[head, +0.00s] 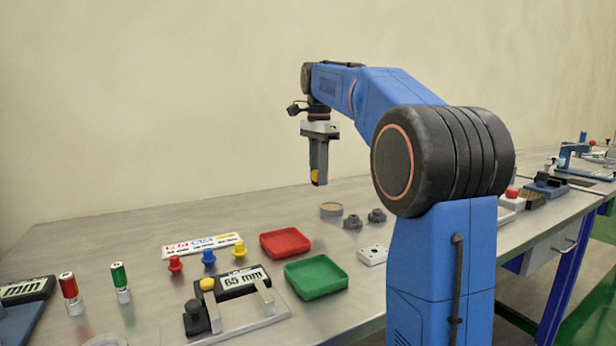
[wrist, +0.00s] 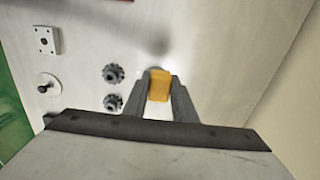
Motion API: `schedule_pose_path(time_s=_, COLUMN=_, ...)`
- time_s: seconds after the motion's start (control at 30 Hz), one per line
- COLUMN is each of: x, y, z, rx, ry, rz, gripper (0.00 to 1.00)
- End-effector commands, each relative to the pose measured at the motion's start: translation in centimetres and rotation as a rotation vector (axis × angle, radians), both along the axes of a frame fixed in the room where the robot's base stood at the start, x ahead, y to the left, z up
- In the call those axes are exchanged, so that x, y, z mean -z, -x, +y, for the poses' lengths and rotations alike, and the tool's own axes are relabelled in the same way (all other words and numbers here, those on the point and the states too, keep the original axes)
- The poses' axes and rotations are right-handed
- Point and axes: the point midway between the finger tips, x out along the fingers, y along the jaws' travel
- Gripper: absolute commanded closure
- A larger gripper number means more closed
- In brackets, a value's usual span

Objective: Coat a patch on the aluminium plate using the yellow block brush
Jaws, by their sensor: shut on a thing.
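My gripper (head: 318,180) points straight down and is raised well above the bench. It is shut on the yellow block brush (wrist: 159,86), which sits between the two fingers in the wrist view. A small yellow part of the brush (head: 315,175) also shows at the fingertips in the head view. The brush's underside is hidden. The bench top (head: 140,240) is bare grey metal. I cannot make out a separate aluminium plate with certainty in either view.
A red tray (head: 285,243) and a green tray (head: 316,278) lie on the bench, with dark knobs (head: 352,222), a round tan-topped dish (head: 331,210) and a white block (head: 373,255) nearby. A 65 mm fixture (head: 245,312) and coloured pegs stand at the front left.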

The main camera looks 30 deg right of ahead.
Motion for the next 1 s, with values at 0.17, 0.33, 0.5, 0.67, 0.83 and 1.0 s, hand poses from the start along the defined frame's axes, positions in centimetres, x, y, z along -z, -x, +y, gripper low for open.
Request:
schedule_pose_path(time_s=0.17, x=0.4, y=0.2, z=-3.2, rx=0.002, ry=0.0, rz=0.0, gripper=0.94)
schedule_pose_path(time_s=0.33, x=0.8, y=0.2, z=-4.3, rx=0.0, ry=0.0, rz=0.0, gripper=0.94)
schedule_pose_path(time_s=0.5, x=1.9, y=0.2, z=-4.3, rx=-0.001, ry=0.0, rz=0.0, gripper=0.94)
schedule_pose_path(time_s=0.67, x=3.4, y=0.2, z=-4.2, rx=-0.001, ry=0.0, rz=0.001, gripper=0.94)
schedule_pose_path(time_s=0.83, x=4.9, y=0.2, z=-4.2, rx=-0.001, ry=0.0, rz=0.001, gripper=0.94)
schedule_pose_path(time_s=1.0, x=6.0, y=0.2, z=-4.2, rx=-0.001, ry=0.0, rz=0.0, gripper=0.94)
